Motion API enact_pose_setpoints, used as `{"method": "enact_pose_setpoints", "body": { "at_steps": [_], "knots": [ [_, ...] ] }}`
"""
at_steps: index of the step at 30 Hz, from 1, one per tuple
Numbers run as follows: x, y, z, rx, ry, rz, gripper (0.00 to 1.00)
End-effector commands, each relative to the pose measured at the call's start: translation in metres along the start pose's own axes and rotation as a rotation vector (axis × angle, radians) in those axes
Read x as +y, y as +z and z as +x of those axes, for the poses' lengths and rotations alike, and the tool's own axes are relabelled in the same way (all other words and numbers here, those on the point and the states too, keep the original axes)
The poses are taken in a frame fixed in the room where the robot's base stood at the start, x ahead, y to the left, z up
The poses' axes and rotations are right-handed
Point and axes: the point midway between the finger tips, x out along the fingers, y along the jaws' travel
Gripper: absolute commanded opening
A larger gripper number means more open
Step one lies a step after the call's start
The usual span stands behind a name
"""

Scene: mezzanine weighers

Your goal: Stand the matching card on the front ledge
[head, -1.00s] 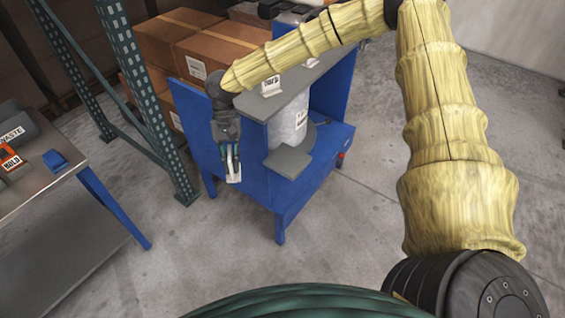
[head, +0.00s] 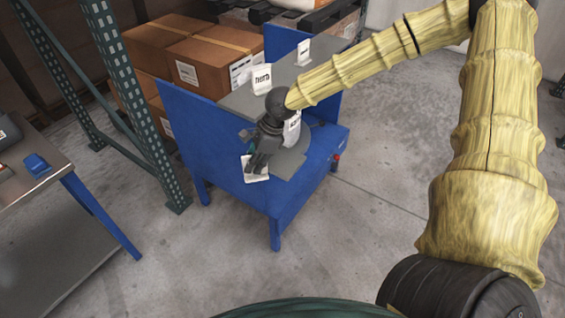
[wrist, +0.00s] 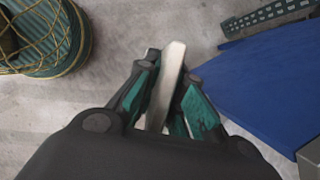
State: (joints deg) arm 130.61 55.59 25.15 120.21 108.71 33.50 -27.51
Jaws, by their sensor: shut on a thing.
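My gripper (head: 256,163) is shut on a white card (head: 256,175), at the front of a blue stand (head: 230,160). In the wrist view the card (wrist: 168,85) shows nearly edge-on between the fingers (wrist: 170,75). Its printing is not readable. Two white cards stand on the stand's grey upper surface (head: 240,98): one reading HERB (head: 262,79), the other (head: 303,52) too small to read. A lower grey plate (head: 287,165) lies just right of my gripper. A pale cylinder with a label (head: 292,130) is partly hidden behind my wrist.
Brown cartons (head: 200,60) are stacked behind the stand. A green rack post (head: 130,110) rises to its left. A metal bench (head: 50,165) with a blue object (head: 37,164) is at the far left. The blue panel (wrist: 260,75) is close in the wrist view.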

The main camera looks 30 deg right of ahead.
Motion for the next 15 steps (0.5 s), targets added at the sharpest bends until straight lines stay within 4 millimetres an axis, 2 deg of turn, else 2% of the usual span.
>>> {"method": "enact_pose_setpoints", "body": {
  "at_steps": [15],
  "knots": [
    [-0.001, -0.033, -0.006, 0.004, -0.185, 0.436, 0.0]
  ]
}}
